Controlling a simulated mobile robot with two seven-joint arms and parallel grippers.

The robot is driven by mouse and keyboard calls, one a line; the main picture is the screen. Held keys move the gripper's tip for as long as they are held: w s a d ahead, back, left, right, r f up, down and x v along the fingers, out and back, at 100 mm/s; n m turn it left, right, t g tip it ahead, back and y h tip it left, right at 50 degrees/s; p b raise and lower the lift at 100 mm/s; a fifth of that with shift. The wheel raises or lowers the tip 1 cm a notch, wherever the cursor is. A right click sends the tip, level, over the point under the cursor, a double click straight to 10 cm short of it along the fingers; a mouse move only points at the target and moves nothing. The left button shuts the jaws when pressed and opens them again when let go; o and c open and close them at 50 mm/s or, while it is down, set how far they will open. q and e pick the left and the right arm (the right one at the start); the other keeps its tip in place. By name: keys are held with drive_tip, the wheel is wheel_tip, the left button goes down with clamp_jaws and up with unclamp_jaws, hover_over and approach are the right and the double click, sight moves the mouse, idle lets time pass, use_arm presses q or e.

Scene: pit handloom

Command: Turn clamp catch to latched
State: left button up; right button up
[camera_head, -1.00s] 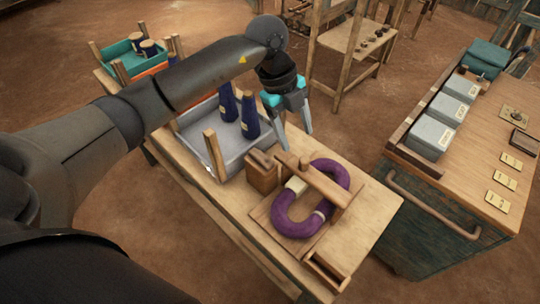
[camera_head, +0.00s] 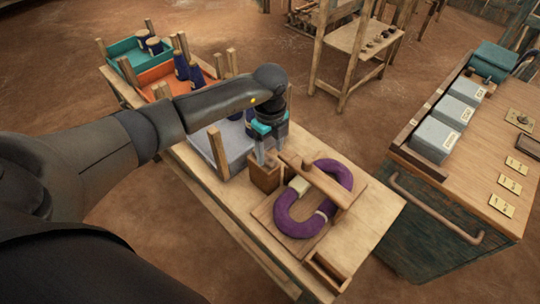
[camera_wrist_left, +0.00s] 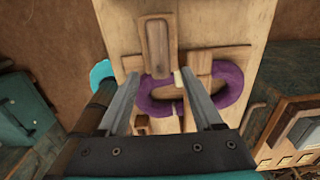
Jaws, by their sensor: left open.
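A wooden clamp bar (camera_head: 322,184) lies across a purple yarn hank (camera_head: 290,220) on a board. A small upright wooden piece (camera_head: 307,165), possibly the catch, stands on the bar. A wooden block (camera_head: 264,175) stands at the bar's left end. My left gripper (camera_head: 267,158) is open, pointing down by the top of the block; contact cannot be told. In the left wrist view its open fingers (camera_wrist_left: 160,85) show in front of the hank (camera_wrist_left: 230,88) and wooden parts, with nothing between them. My right gripper is not in view.
A grey tray (camera_head: 232,158) lies behind the gripper, partly hidden by my arm. An orange tray (camera_head: 160,75) and a teal tray (camera_head: 127,58) stand farther back with dark blue cones. A cabinet (camera_head: 450,200) with grey boxes stands at right. The bench's right corner is clear.

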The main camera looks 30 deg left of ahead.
sight(270, 160)
use_arm(q)
drive_tip(key=shift+f, duration=1.5)
drive_tip(key=shift+c, duration=0.2)
clamp_jaws()
